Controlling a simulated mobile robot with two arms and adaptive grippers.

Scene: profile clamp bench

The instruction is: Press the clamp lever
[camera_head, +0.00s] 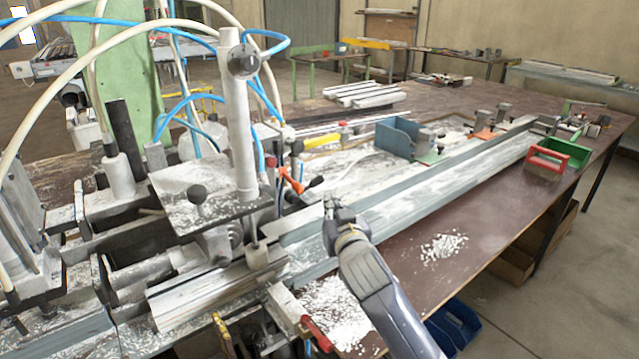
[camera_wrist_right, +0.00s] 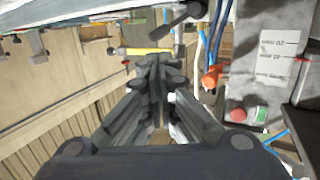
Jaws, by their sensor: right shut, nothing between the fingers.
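An orange lever-like part (camera_head: 291,179) with a black-tipped handle (camera_head: 315,182) stands by the profile bench in the head view, just left of my right gripper. I cannot tell for sure which part is the clamp lever. The orange part (camera_wrist_right: 213,76) also shows in the wrist view, right of the fingers, with a dark lever (camera_wrist_right: 186,15) above them. My right gripper (camera_head: 330,203) reaches in from the lower right over the long metal profile (camera_head: 440,172). Its fingers (camera_wrist_right: 155,68) are shut and empty, apart from the orange part. My left gripper is not in view.
A grey machine column (camera_head: 239,120) with a plate and hoses stands on the left. A red handle (camera_head: 318,334) juts out at the bench's front. Blue (camera_head: 398,137) and green (camera_head: 566,151) holders stand farther right. The brown tabletop (camera_head: 480,215) has white chips but open room.

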